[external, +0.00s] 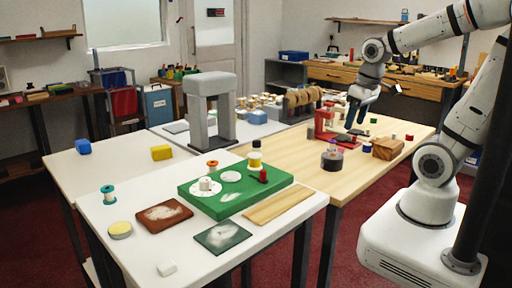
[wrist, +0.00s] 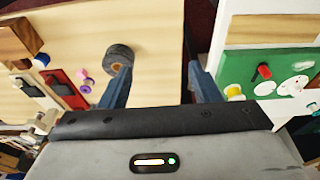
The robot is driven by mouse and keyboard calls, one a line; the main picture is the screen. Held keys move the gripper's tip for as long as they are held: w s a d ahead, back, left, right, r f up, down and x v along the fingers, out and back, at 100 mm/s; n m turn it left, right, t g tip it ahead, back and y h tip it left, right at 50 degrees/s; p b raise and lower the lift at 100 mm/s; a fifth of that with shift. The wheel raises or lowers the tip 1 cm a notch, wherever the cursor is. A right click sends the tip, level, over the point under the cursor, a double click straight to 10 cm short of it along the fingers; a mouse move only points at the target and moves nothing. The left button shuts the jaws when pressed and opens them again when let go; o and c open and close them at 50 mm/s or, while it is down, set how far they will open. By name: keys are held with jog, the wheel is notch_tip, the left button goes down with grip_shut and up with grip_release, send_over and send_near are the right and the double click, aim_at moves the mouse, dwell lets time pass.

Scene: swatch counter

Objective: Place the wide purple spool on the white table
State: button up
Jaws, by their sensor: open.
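A purple spool (external: 332,145) is on the wooden table (external: 405,130), right by a dark round roll (external: 332,161). In the wrist view a pinkish-purple spool (wrist: 86,86) shows near the dark roll (wrist: 119,57), left of my left finger. The white table (external: 95,217) stands to the left of the wooden one in the external view. My gripper (external: 358,114) is open and empty above the wooden table; its two fingers (wrist: 160,88) are spread apart in the wrist view, with bare wood and the table edge beyond them.
The white table carries a green board (external: 222,202), a brown tile (external: 163,215), a dark green tile (external: 223,236) and a wooden strip (external: 278,204). A red stand (external: 322,128) and a wooden block (external: 387,149) are near the spool. A grey arch (external: 212,110) stands farther back.

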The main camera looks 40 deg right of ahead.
jog(key=shift+o, duration=0.4)
jog(key=shift+s+a+f, duration=0.2)
jog(key=shift+s+a, duration=0.05)
jog(key=shift+s, duration=0.4)
